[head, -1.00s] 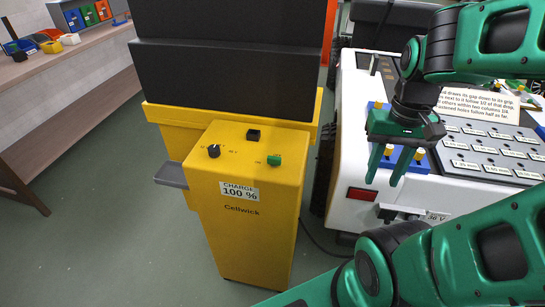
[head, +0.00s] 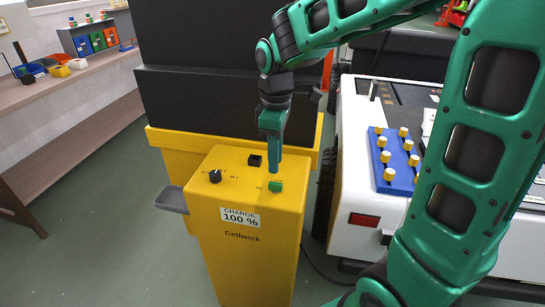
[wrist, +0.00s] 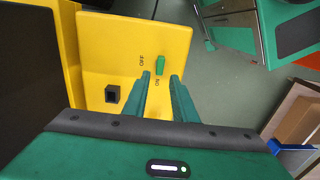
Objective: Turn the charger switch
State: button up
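The yellow charger (head: 250,270) stands in the middle of the head view, its label reading "CHARGE 100 %". Its green switch (head: 275,186) is on the top face, at the right. My gripper (head: 273,170) points down just above the switch. In the wrist view my gripper (wrist: 160,78) has its two fingers apart with nothing between them, and the switch shows just past the tips. I see no clear contact between fingers and switch.
A black knob (head: 215,176) and a small black socket (head: 254,161) are also on the charger top. A dark panel (head: 230,95) rises behind it. The white cart (head: 360,185) with a blue peg block (head: 396,165) stands to the right. A grey ledge (head: 171,200) juts out left.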

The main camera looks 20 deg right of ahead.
aim_at(275, 182)
jog(key=shift+f, duration=3.85)
grip_shut()
jog(key=shift+w, duration=0.1)
